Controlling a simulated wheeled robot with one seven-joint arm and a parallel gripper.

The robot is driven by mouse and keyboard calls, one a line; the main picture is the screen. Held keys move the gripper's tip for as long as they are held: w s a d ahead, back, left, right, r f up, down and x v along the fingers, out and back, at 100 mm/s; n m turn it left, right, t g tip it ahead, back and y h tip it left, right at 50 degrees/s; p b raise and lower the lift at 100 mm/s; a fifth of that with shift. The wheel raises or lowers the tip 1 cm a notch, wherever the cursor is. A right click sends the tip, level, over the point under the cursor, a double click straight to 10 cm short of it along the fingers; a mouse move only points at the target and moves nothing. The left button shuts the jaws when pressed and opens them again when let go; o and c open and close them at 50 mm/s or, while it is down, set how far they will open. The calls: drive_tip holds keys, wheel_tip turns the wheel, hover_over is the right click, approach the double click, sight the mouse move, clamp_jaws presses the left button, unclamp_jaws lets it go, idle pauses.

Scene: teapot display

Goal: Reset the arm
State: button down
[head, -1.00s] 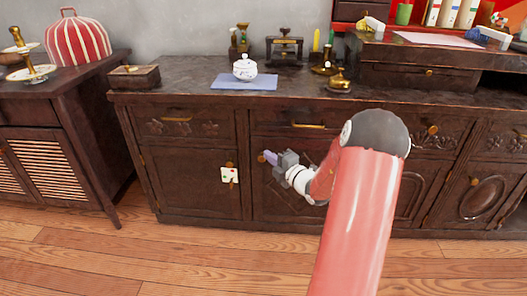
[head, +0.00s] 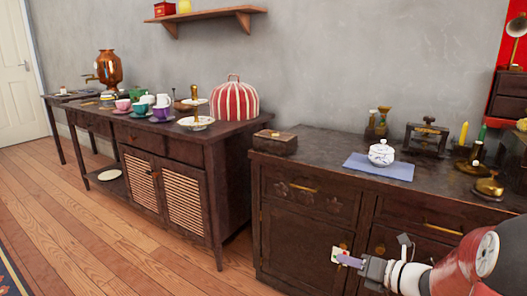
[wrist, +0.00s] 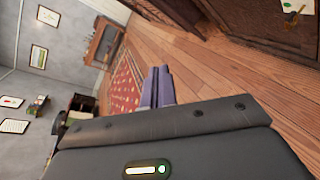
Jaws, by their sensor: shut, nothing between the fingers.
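My gripper (head: 347,260) is at the lower right of the head view, in front of the dark wooden cabinet (head: 300,225) and below its top. Its purple fingers (wrist: 159,86) lie together in the wrist view, with nothing between them. My red and white arm reaches in from the lower right corner. A white sugar bowl with a lid (head: 381,153) stands on a blue mat (head: 362,168) on the cabinet top, apart from my gripper.
A small wooden box (head: 275,142) sits on the cabinet's left corner. To the left, a second cabinet (head: 215,150) bears a red striped tea cosy (head: 235,101), a tiered stand and several cups. A copper samovar (head: 110,70) stands further left. The wooden floor (head: 100,220) in front is clear.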

drive_tip(key=s+a+r+n+g+h+p, duration=0.15)
drive_tip(key=s+a+n+g, duration=0.25)
drive_tip(key=s+a+n, duration=0.45)
drive_tip(key=s+a+r+n+g+h, duration=0.25)
drive_tip(key=s+n, duration=0.35)
drive_tip(key=n, duration=0.5)
drive_tip(key=s+d+r+n+h, duration=0.2)
drive_tip(key=s+n+h, duration=0.1)
drive_tip(key=n, duration=0.5)
drive_tip(key=s+d+r+n+t+h+p, duration=0.1)
drive_tip(key=s+d+r+n+h, duration=0.1)
drive_tip(key=s+n, duration=0.4)
drive_tip(key=shift+d+r+n+h, duration=0.15)
drive_tip(key=shift+r+n+h, duration=0.4)
drive_tip(key=shift+n, duration=0.6)
